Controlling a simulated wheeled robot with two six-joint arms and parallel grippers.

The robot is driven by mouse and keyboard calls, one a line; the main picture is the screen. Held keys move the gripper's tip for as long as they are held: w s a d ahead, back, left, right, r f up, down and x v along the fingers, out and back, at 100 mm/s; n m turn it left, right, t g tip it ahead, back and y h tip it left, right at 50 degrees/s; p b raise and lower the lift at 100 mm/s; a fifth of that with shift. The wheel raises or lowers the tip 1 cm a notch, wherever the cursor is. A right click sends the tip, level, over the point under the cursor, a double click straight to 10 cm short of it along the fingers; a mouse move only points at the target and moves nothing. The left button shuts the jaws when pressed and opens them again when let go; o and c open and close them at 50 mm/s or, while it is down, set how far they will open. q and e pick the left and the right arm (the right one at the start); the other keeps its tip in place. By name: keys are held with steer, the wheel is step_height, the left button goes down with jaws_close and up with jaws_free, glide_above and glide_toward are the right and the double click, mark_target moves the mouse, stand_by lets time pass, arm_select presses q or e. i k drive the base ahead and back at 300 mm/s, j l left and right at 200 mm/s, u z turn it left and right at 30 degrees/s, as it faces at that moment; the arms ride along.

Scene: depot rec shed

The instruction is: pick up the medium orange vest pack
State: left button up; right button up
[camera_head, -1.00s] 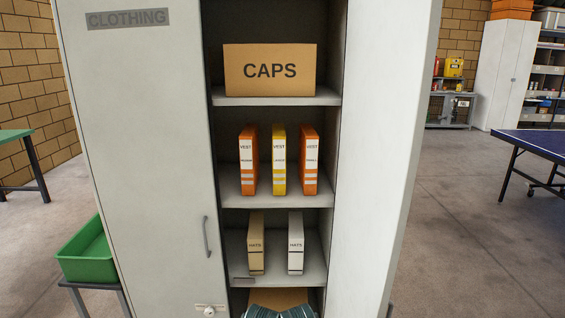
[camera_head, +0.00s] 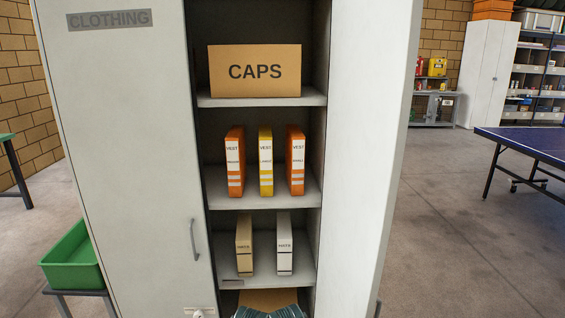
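The medium orange vest pack (camera_head: 235,163) stands upright on the middle shelf of the open cabinet, at the left of three packs. Its small size label appears to read medium. A yellow vest pack (camera_head: 265,162) stands beside it with a gap, its label apparently large. A second orange vest pack (camera_head: 296,162), apparently small, stands at the right.
The caps box (camera_head: 255,71) is on the shelf above. A tan hats pack (camera_head: 244,246) and a white hats pack (camera_head: 284,245) stand below. The open door (camera_head: 368,130) bounds the right side; a closed door (camera_head: 125,160) covers the left.

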mark_target(235, 146)
steer(key=j+z, duration=0.1)
steer(key=z, duration=0.55)
steer(key=i+j+z, duration=0.1)
steer(key=j+z, duration=0.85)
steer(key=j, duration=0.6)
steer(key=k+j, duration=0.15)
steer(key=j, duration=0.5)
steer(key=z, duration=0.05)
